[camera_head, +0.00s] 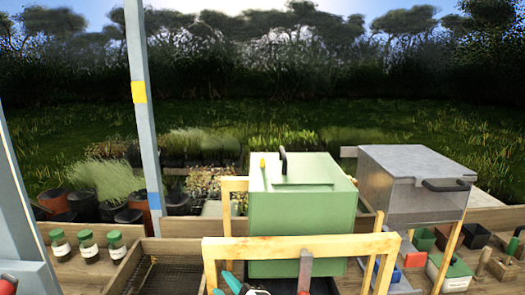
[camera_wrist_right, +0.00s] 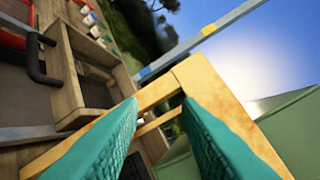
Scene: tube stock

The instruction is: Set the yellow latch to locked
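A small yellow piece (camera_head: 262,162), which looks like the yellow latch, stands at the back left of the green box's (camera_head: 302,210) top. It is too small to tell its setting. A black handle (camera_head: 283,160) stands just right of it. My right gripper (camera_head: 243,284) shows only as teal fingertips at the bottom edge, below and in front of the box, near the wooden frame. In the right wrist view its two teal fingers (camera_wrist_right: 160,102) are apart with nothing held between them. The latch does not show clearly there. My left gripper is not in view.
A wooden frame (camera_head: 300,246) stands in front of the green box and also crosses the wrist view close behind the fingers (camera_wrist_right: 215,95). A grey metal box (camera_head: 415,175) stands at right. Jars (camera_head: 88,246) and a wooden tray (camera_head: 128,268) are at left. A blue-grey post (camera_head: 146,120) rises at left.

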